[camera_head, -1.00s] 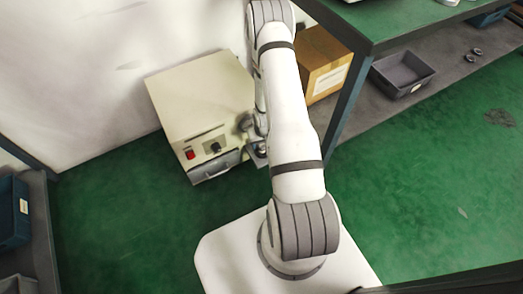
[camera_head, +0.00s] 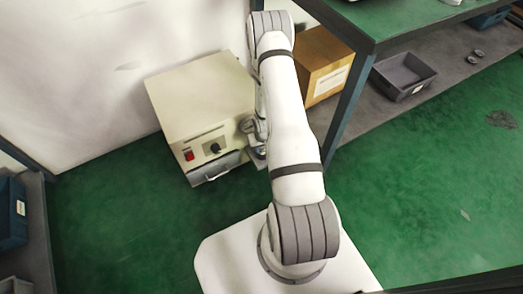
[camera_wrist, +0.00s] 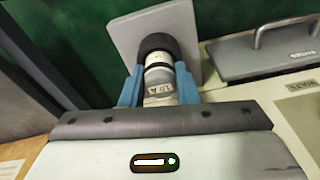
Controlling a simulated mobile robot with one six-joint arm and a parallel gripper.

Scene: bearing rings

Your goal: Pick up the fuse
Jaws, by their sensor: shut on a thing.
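The fuse (camera_wrist: 159,84) is a pale cylinder with a metal band and a printed rating label, seen in the wrist view. My gripper (camera_wrist: 158,76) has its blue fingers shut on it from both sides. A dark round collar and a grey square plate (camera_wrist: 185,32) stand right behind the fuse's far end. I cannot tell whether the fuse is still seated in the collar. In the head view, my arm hides the fuse, beside the front right of the beige cabinet (camera_head: 200,95).
The cabinet's front has a red switch (camera_head: 189,155), a black knob (camera_head: 215,147) and a handled drawer (camera_head: 214,170). Green floor is open at left.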

